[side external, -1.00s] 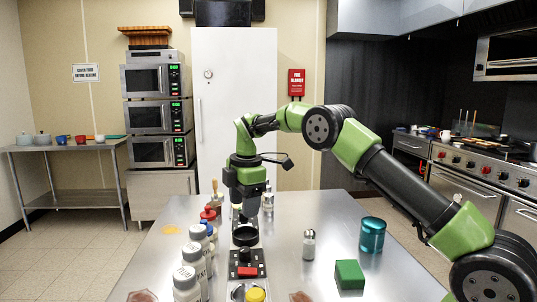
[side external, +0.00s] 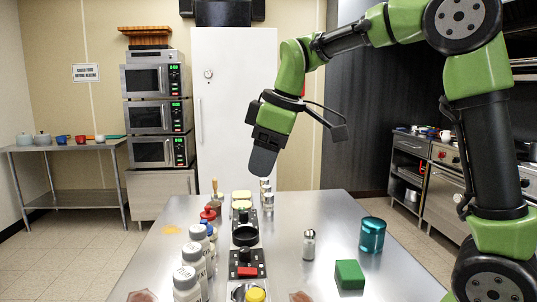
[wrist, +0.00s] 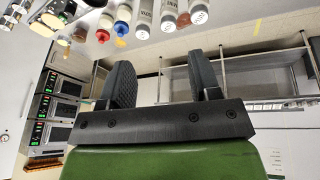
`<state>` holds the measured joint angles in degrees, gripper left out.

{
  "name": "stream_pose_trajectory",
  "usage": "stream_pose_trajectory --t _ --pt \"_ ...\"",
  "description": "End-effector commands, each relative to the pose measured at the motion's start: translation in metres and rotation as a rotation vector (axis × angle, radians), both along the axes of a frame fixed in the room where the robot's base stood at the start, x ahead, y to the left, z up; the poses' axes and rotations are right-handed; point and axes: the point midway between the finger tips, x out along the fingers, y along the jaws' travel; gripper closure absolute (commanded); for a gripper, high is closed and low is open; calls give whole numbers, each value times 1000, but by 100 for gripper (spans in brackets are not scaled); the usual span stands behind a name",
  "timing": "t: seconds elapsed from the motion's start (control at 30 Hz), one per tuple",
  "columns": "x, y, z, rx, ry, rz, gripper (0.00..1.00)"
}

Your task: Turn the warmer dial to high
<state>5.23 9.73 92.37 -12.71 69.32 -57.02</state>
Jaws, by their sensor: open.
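A black panel (side external: 246,270) in a narrow row of fixtures on the steel table carries a dark knob (side external: 244,254) and a red part below it; which way the knob points is too small to tell. A round black fixture (side external: 245,235) sits just behind the panel. My gripper (side external: 262,163) is high above the table, tilted, and clear of the panel, knob and round fixture. In the wrist view its two fingers (wrist: 164,88) are apart with nothing between them. The panel and knob do not show clearly there.
A shaker (side external: 309,244), a green block (side external: 349,274) and a teal canister (side external: 372,234) stand to the right. The steel table's right side has free room.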

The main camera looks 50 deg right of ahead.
Motion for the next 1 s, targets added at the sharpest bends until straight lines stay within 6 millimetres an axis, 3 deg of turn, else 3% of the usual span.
stream_pose_trajectory --t 0.2,0.67,0.77,0.87,1.0 --pt "-10 3 4 21 -12 -42 43" --pt "-8 3 3 19 -9 -40 43" --pt "5 -2 -3 2 11 -16 43" --pt "30 -10 -18 -29 52 35 43" --pt "71 -28 -56 -82 129 136 43"
